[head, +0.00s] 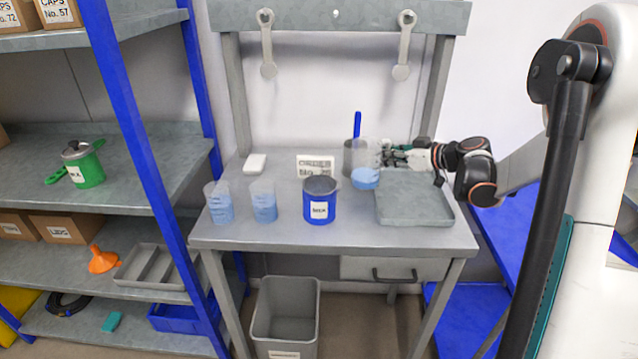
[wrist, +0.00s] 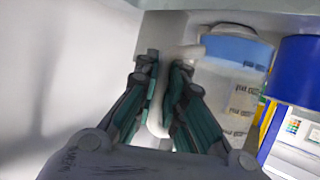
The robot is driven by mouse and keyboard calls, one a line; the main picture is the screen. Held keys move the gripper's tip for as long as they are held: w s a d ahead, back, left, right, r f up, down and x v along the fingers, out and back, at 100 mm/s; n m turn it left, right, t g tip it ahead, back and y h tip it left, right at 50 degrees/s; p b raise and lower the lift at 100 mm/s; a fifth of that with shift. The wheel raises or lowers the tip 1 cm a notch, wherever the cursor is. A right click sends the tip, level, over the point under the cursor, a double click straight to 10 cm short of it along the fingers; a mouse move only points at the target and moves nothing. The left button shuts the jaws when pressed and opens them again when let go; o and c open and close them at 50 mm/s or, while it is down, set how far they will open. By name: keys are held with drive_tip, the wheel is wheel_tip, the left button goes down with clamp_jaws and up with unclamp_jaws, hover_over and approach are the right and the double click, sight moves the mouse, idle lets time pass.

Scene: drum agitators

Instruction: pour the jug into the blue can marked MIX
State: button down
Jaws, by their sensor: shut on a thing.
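The blue can marked MIX (head: 320,207) stands upright on the bench, open at the top. My gripper (head: 385,155) is shut on the handle of a clear jug (head: 365,178) with blue liquid in its lower part. The jug is upright, to the right of and behind the can and apart from it. I cannot tell whether its base clears the bench. In the wrist view, which looks upside down, the fingers (wrist: 165,95) grip the pale handle beside the jug (wrist: 235,85). A blue shape at the right edge there appears to be the can (wrist: 302,72).
Two more clear jugs with blue liquid (head: 220,208) (head: 263,207) stand left of the can. A grey tray (head: 412,215) lies below my gripper. A grey container with a blue-handled tool (head: 356,128) and an order sign (head: 315,164) are behind. The bench's front strip is clear.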

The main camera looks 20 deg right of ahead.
sight(382, 149)
drive_tip(key=shift+s+a+r+n+h+p, duration=0.1)
drive_tip(key=shift+a+r+n+h+p, duration=0.15)
drive_tip(key=shift+r, duration=0.2)
drive_tip(key=shift+s+a+r+n+h+p, duration=0.1)
drive_tip(key=shift+r+n+p, duration=0.05)
drive_tip(key=shift+r+p, duration=0.25)
drive_tip(key=shift+s+a+r+n+t+h+p, duration=0.2)
drive_tip(key=shift+a+r+n+h+p, duration=0.2)
drive_tip(key=shift+a+n, duration=0.25)
drive_tip(key=shift+s+a+r+n+t+h+p, duration=0.15)
drive_tip(key=shift+a+r+n+h+p, duration=0.15)
drive_tip(key=shift+a+n+h, duration=0.25)
drive_tip(key=shift+s+a+r+n+h, duration=0.15)
drive_tip(key=shift+a+n+h, duration=0.15)
drive_tip(key=shift+a+n, duration=0.35)
drive_tip(key=shift+s+a+r+p, duration=0.1)
drive_tip(key=shift+a+r+p, duration=0.15)
drive_tip(key=shift+p, duration=0.1)
drive_tip(key=s+a+r+n+t+h+p, duration=0.1)
drive_tip(key=a+r+n+h+p, duration=0.2)
drive_tip(key=r, duration=0.3)
drive_tip(key=shift+a+r+n+t+p, duration=0.25)
drive_tip(key=shift+n+t+p, duration=0.1)
drive_tip(key=shift+n+p, duration=0.2)
drive_tip(key=shift+s+a+r, duration=0.1)
drive_tip(key=shift+a+r, duration=0.15)
